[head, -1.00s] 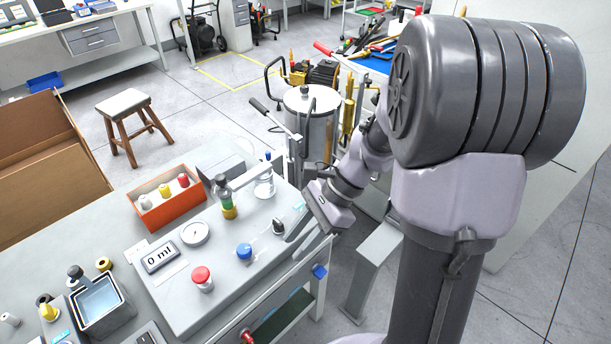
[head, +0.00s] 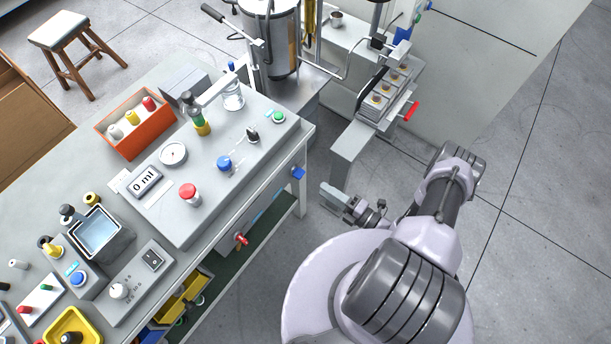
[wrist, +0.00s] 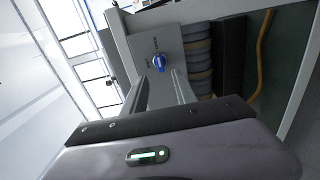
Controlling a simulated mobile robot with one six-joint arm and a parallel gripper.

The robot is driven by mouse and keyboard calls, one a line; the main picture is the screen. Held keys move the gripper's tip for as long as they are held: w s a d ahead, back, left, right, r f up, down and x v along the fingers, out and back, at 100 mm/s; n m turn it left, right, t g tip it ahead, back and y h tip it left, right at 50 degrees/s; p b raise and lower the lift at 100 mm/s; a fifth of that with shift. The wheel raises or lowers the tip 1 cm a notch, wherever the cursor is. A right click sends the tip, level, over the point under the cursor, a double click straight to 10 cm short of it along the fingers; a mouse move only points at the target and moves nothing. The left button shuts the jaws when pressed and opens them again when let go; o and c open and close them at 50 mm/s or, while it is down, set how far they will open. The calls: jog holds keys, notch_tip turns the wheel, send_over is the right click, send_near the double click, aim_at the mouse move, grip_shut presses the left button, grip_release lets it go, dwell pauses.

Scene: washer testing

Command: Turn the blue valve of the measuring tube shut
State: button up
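A blue valve handle (head: 298,173) sticks out from the right end of the bench, below its top edge. In the wrist view a blue knob (wrist: 159,63) sits on a grey panel with small dark markings, just beyond the fingertips; it looks like the same valve. My gripper (wrist: 161,82) is open, with its two fingers apart and nothing between them. The knob appears between and ahead of the fingertips, apart from them. In the head view my gripper (head: 334,197) is low, right of the bench end and a little from the valve. I cannot make out the measuring tube clearly.
A grey stand (head: 352,150) is behind my gripper. Open floor lies to the right.

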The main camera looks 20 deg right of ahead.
aim_at(299, 174)
jog(key=b+x, duration=0.1)
jog(key=x, duration=0.8)
jog(key=shift+w+a, duration=0.15)
grip_shut()
